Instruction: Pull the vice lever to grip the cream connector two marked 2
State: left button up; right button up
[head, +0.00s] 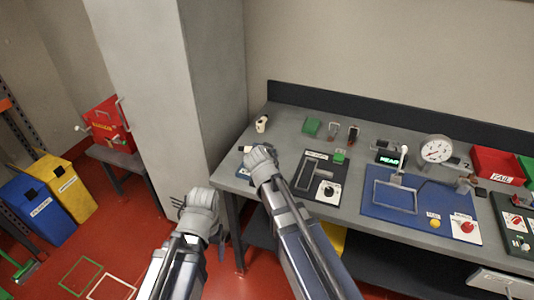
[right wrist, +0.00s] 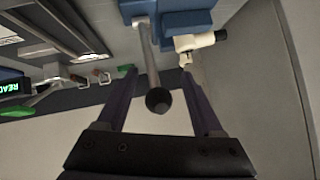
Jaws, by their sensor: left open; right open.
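In the right wrist view a grey lever rod (right wrist: 150,62) with a black ball knob (right wrist: 158,101) comes from the blue vice (right wrist: 185,20). My right gripper (right wrist: 159,74) is open, its two fingers on either side of the lever and apart from it. A cream connector (right wrist: 194,42) lies at the vice; I cannot read a mark on it. In the head view my right wrist is over the bench's left end and hides most of the vice. My left gripper (head: 175,203) is open and empty, left of the bench over the floor.
The grey bench (head: 291,116) holds a cream cup-like item (head: 262,123), a green block (head: 311,127), a black panel (head: 315,157), a blue board (head: 385,212), a dial gauge (head: 435,149) and a red FAIL tray (head: 497,165). A grey pillar (head: 160,90) stands at its left.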

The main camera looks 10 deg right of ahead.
jog(key=p+v, duration=0.4)
jog(key=v, duration=0.4)
jog(key=shift+f, duration=0.15)
